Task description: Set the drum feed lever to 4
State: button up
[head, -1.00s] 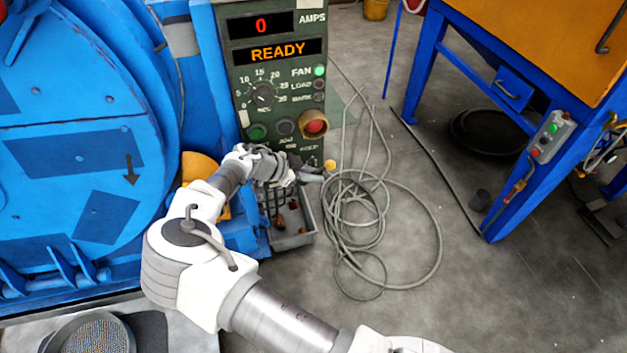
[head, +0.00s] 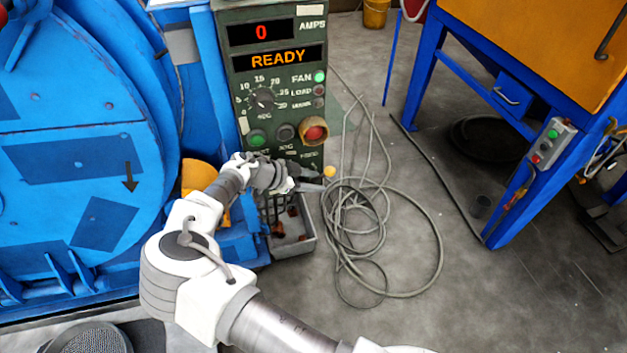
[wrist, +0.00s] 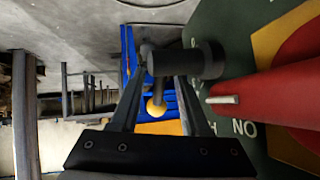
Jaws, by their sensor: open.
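The drum feed lever appears to be the short rod with a yellow ball knob (head: 329,171) low on the right of the green control panel (head: 290,90). In the wrist view a dark cylindrical hub carries a thin rod, and the yellow knob (wrist: 156,108) shows beyond it. My gripper (head: 308,185) is at the panel's lower edge, close to the knob. In the wrist view my gripper (wrist: 158,75) is open, with the rod and knob appearing between its two fingers. I cannot tell whether either finger touches them. The lever's scale is hidden or too small to read.
A red control (wrist: 265,108) on a yellow backing projects close on the right in the wrist view. The panel display (head: 278,58) reads READY, with 0 amps above. A grey bin (head: 293,245) stands below the gripper. Coiled cable (head: 365,225) lies on the floor to the right.

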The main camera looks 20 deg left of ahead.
jog(key=p+v, duration=0.4)
jog(key=v, duration=1.3)
jog(key=shift+a, duration=0.2)
jog(key=shift+s, duration=0.1)
